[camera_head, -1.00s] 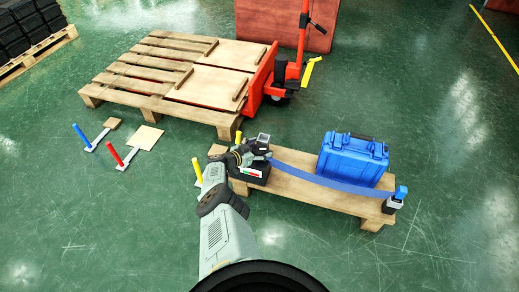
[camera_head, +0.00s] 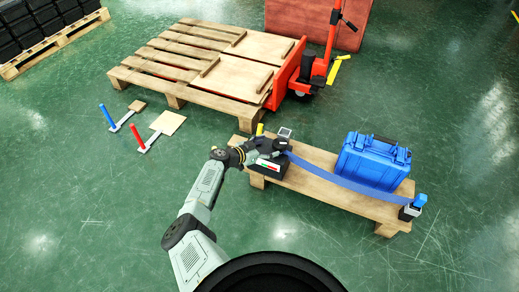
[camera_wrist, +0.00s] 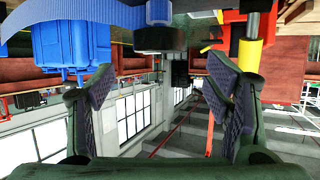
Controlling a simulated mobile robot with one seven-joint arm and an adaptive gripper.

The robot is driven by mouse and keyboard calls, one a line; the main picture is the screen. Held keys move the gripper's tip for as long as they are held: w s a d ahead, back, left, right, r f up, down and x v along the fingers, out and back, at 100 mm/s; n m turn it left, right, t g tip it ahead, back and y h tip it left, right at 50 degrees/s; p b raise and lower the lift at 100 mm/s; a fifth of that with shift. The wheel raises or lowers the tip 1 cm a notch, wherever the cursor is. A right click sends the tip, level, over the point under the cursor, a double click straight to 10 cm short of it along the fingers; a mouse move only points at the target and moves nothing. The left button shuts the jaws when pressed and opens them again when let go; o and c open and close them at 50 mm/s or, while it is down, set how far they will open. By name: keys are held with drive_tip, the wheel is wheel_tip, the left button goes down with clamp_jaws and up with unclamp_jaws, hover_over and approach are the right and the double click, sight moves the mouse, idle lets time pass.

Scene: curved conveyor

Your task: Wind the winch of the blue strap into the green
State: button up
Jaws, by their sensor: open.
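The winch (camera_head: 268,168) is a black box with a small red, white and green gauge, at the left end of a low wooden pallet; the pointer is too small to read. The blue strap (camera_head: 345,184) runs from it, past the blue case (camera_head: 372,160), to an end post (camera_head: 412,207) at the right. My gripper (camera_head: 270,147) is at the winch, partly covering it. A yellow handle (camera_head: 260,129) stands just behind my gripper. In the wrist view my gripper (camera_wrist: 162,92) is open with nothing between its fingers; a yellow grip (camera_wrist: 250,52) shows beyond the right finger.
The low pallet (camera_head: 322,190) carries winch and case. A larger pallet (camera_head: 160,85) and a red pallet jack (camera_head: 290,75) are behind. Floor in front is clear.

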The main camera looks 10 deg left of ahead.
drive_tip(key=shift+v, duration=2.1)
